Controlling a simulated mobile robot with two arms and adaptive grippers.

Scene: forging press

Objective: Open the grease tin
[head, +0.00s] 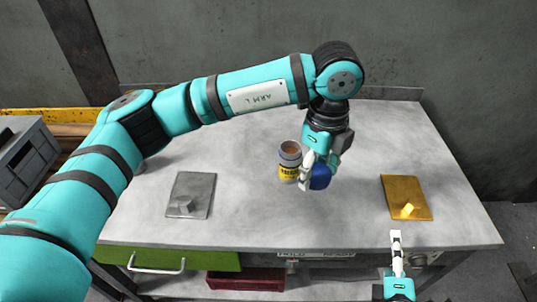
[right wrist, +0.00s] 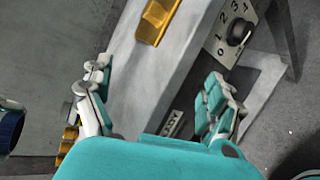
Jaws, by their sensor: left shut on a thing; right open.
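The grease tin (head: 289,163) stands upright on the table, grey with a yellow label. Its top is open and shows brown contents. My left gripper (head: 312,176) is shut on the blue lid (head: 321,177), holding it just right of the tin, apart from the tin's mouth. The gripper's fingers partly cover the lid. My right gripper (head: 397,255) is open and empty at the table's front right edge; its spread fingers show in the right wrist view (right wrist: 155,102).
A grey plate with a small block (head: 190,195) lies left on the table (head: 240,215), a gold plate with a block (head: 405,195) right. A green drawer (head: 170,259) and a red box (head: 245,280) are below. A numbered dial (right wrist: 238,33) is on the table's front.

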